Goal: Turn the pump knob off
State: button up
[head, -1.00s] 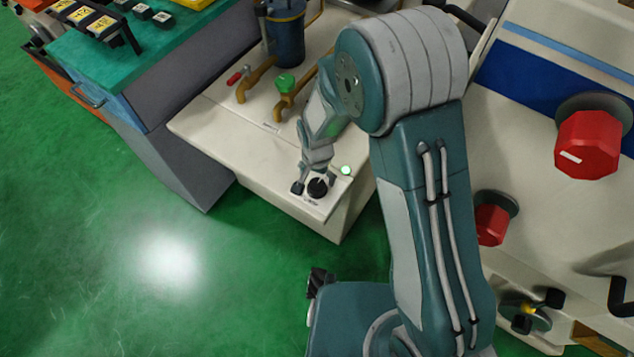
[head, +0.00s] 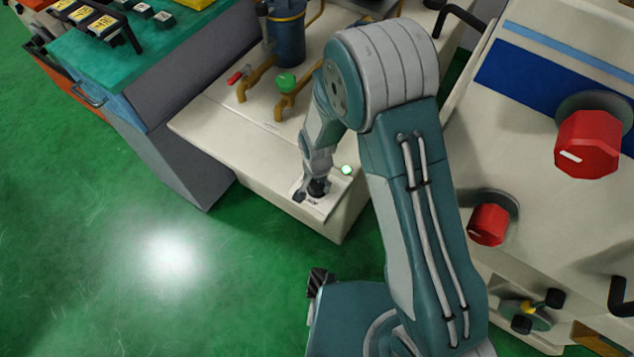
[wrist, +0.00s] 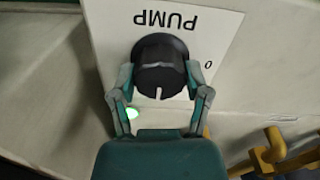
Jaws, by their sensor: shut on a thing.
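The pump knob (wrist: 158,72) is black with a white pointer line and sits on a white plate (wrist: 215,32) marked "PUMP", upside down in the wrist view, with a "0" to the knob's right. The pointer line faces the bottom of the wrist view, towards my gripper's base. My gripper (wrist: 160,80) is shut on the knob, one finger on each side. In the head view the gripper (head: 311,192) is at the front corner of the cream cabinet and largely hides the knob. A green lamp (head: 347,170) is lit beside the plate.
The cream cabinet (head: 225,128) also carries a green-handled tap (head: 286,83), a red-handled tap (head: 235,77) and a blue cylinder (head: 287,38). A machine with red knobs (head: 587,145) stands at right. Green floor (head: 90,220) is open at left.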

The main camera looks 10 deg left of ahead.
jog(key=n, duration=0.4)
jog(key=shift+n, duration=0.4)
jog(key=n, duration=0.4)
jog(key=shift+f, duration=0.1)
jog(key=n, duration=0.5)
jog(key=shift+d, duration=0.1)
jog(key=shift+n, duration=1.9)
jog(key=o, duration=1.1)
jog(key=shift+w, duration=0.1)
jog(key=shift+o, duration=0.2)
